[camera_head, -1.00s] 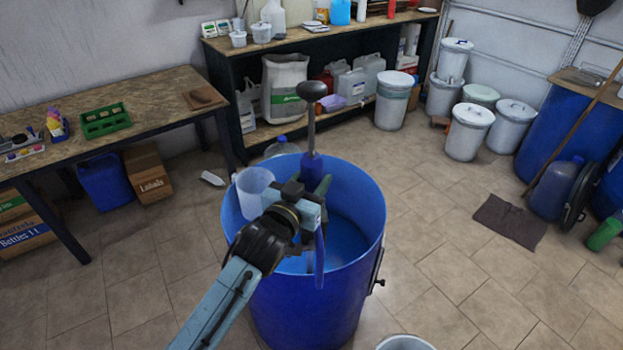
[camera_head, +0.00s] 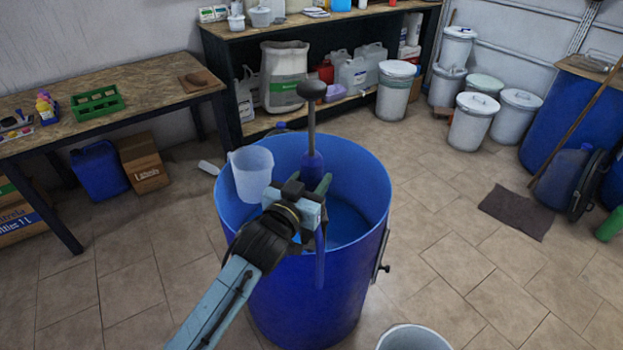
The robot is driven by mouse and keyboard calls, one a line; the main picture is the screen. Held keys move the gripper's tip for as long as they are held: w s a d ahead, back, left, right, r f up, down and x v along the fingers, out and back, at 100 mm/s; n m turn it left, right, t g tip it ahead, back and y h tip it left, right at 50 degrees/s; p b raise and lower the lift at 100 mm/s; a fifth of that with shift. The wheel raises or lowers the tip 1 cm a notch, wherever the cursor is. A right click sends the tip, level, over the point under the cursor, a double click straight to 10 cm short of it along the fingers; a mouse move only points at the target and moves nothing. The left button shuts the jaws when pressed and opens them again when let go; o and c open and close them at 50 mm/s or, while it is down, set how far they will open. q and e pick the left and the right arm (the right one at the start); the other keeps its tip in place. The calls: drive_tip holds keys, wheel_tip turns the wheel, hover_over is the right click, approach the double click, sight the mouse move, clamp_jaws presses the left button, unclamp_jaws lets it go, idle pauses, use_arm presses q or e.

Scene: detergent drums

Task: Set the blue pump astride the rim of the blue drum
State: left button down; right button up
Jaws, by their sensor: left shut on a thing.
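The blue drum (camera_head: 312,295) stands open in the middle of the head view, with blue liquid inside. The blue pump (camera_head: 313,165) is upright, with a grey rod and dark knob on top and a thin blue tube hanging on the near side of the drum. My left gripper (camera_head: 318,190) is shut on the pump's body over the drum's opening. The gripper and wrist hide part of the pump, so I cannot tell whether it touches the rim. A translucent jug (camera_head: 251,174) is at the drum's left rim. My right gripper is not in view.
A pale bucket (camera_head: 413,338) stands on the floor in front, right of the drum. A wooden workbench (camera_head: 130,98) is at left, a dark shelf (camera_head: 225,60) at back. White lidded drums (camera_head: 474,120) stand at back right.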

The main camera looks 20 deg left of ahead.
use_arm(q)
wheel_tip(320, 180, down, 12)
drive_tip(key=b, duration=0.7)
drive_tip(key=shift+w+f+b, duration=0.1)
drive_tip(key=shift+b, duration=0.2)
drive_tip(key=shift+f, duration=0.3)
